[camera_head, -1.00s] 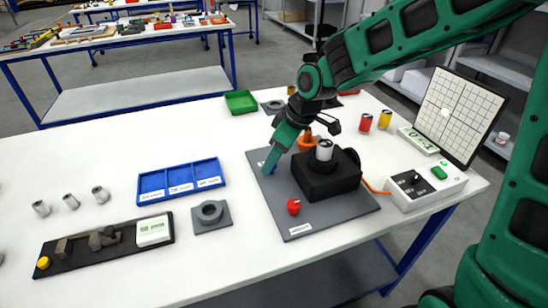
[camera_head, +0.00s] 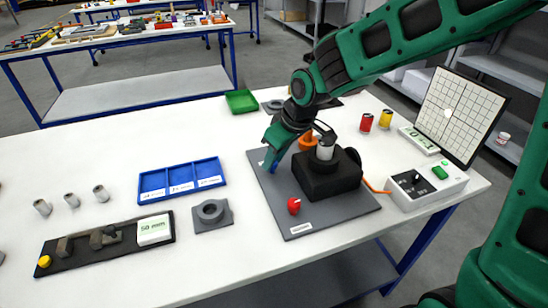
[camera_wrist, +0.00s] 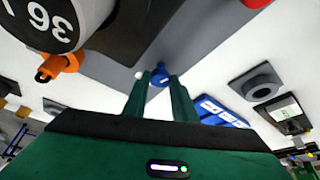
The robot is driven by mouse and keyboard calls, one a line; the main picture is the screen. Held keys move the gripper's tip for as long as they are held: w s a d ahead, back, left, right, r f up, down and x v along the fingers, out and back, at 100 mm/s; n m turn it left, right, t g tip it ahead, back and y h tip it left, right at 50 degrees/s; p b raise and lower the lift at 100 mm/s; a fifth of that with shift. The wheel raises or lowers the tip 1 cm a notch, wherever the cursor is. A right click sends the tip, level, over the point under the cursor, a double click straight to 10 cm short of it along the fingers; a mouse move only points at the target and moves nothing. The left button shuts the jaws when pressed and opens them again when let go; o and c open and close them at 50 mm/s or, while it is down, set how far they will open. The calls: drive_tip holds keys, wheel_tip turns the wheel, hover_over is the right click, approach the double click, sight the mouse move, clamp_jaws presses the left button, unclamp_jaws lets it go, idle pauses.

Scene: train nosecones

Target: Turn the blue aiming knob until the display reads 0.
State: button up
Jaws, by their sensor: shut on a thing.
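The blue aiming knob (camera_wrist: 158,79) sits between the fingertips of my gripper (camera_wrist: 160,86) in the wrist view, and the fingers are shut on it. In the head view, my gripper (camera_head: 270,166) reaches down to the left back part of the grey base plate (camera_head: 270,208), mostly covering the knob. A black block (camera_head: 328,181) stands on the plate with a white cylinder on top. The display (camera_head: 420,140) is a small white box with green figures, too small to read surely. Behind it a gridded board (camera_head: 462,112) shows a bright spot left of its middle.
A red knob (camera_head: 294,205) stands at the plate's front. An orange part (camera_head: 307,142) is close behind my gripper. A white control box (camera_head: 428,186) with a green button is at right. A blue tray (camera_head: 181,181) and grey ring block (camera_head: 212,213) lie left.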

drive_tip(key=m+h, duration=0.1)
drive_tip(key=m, duration=0.1)
drive_tip(key=m+t, duration=0.1)
drive_tip(key=m, duration=0.2)
drive_tip(key=shift+a+r+m+h, duration=0.1)
drive_tip(key=shift+a+m+h, duration=0.05)
drive_tip(key=shift+m+h, duration=0.2)
idle(0.4)
drive_tip(key=o, duration=1)
drive_tip(key=v, duration=1)
drive_tip(key=shift+s+a+r, duration=0.1)
drive_tip(key=shift+s+r, duration=0.15)
